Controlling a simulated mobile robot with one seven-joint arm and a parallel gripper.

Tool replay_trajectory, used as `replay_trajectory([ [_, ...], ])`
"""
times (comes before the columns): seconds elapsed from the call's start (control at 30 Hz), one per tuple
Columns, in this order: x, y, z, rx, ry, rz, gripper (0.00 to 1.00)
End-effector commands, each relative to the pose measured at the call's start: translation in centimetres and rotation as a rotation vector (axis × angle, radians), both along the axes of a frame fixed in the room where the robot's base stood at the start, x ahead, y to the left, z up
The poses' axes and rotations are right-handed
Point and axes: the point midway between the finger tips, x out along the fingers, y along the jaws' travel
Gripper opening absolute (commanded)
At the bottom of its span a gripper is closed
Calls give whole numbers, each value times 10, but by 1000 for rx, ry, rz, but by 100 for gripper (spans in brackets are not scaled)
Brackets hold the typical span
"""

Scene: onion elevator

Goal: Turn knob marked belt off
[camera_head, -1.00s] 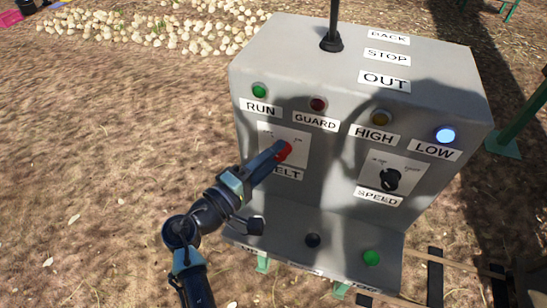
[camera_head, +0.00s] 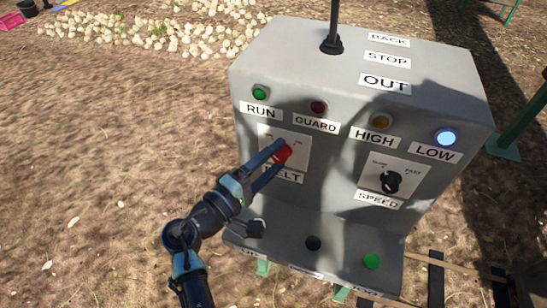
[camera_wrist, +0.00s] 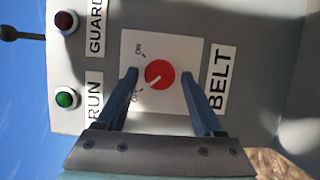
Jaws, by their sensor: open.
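The BELT knob (camera_head: 282,153) is a round red dial on a white plate on the front of the grey control box. It shows closely in the wrist view (camera_wrist: 159,74), where its white mark points down-left, toward the label that looks like OFF. The ON label is above it there. My gripper (camera_wrist: 159,78) is open, with one finger on each side of the knob. In the head view my gripper (camera_head: 279,157) reaches the knob from the lower left. I cannot tell whether the fingers touch it.
The grey control box (camera_head: 290,45) also carries a black SPEED knob (camera_head: 390,181), a lit LOW lamp (camera_head: 446,137), and a lower ledge with a green button (camera_head: 371,261). A black lever (camera_head: 332,43) stands on top. Open ground lies to the left.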

Motion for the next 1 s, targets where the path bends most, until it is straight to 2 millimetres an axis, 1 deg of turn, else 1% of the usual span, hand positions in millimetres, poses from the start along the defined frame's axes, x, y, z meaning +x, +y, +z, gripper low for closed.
replay_trajectory([
  [0.13, -3, 4, 0, 1, -1, 2, 69],
  [0.23, -13, 12, -1, 1, -1, 3, 69],
  [0.53, -63, 55, -3, 0, 0, 6, 69],
  [0.7, -85, 74, -2, 1, -1, 3, 69],
  [0.83, -95, 82, -2, -1, 1, 2, 69],
  [1.0, -99, 84, -1, -1, 1, 0, 69],
])
